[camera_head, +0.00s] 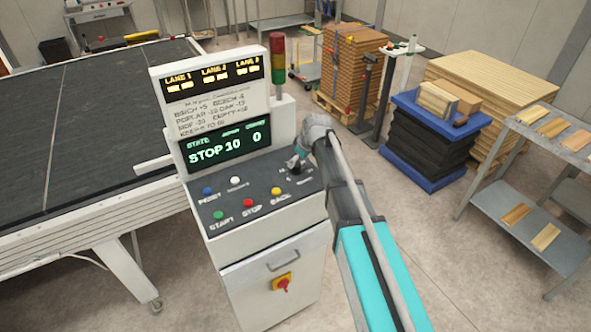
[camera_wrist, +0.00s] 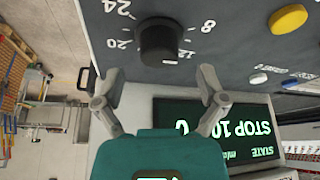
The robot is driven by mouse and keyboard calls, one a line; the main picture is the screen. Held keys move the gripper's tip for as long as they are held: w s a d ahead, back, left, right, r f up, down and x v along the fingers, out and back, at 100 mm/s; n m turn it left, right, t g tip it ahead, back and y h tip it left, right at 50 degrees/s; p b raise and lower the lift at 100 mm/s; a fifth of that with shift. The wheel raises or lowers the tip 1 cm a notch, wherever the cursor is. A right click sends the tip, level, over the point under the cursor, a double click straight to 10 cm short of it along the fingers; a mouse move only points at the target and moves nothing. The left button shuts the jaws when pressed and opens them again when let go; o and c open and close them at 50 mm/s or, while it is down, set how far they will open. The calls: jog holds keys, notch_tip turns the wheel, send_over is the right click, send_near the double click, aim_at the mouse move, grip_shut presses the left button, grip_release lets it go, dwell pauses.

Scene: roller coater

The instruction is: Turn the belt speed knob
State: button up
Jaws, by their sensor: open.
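The belt speed knob (camera_wrist: 158,40) is a black round knob on the dark sloped panel, with white scale marks and numbers such as 8, 20 and 24 around it. In the wrist view it sits just beyond my fingertips, centred between them. My gripper (camera_wrist: 160,76) is open and empty, its two grey fingers spread wider than the knob, with no contact visible. In the head view my gripper (camera_head: 299,157) is over the panel's right end, and the knob is largely hidden there. The green display (camera_head: 228,147) reads STOP 10 and 0.
Blue, white, green, red and yellow buttons (camera_head: 276,192) sit left of the knob. The display housing rises behind the panel, with a signal tower (camera_head: 278,58). A red rotary switch (camera_head: 283,285) is on the cabinet front.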

aim_at(296, 164)
jog(key=shift+b+x, duration=1.15)
jog(key=shift+x, duration=0.4)
jog(key=c, duration=1.2)
jog(key=shift+o, duration=0.2)
jog(key=shift+m, duration=0.3)
jog(key=o, duration=1.2)
jog(key=shift+c, duration=0.2)
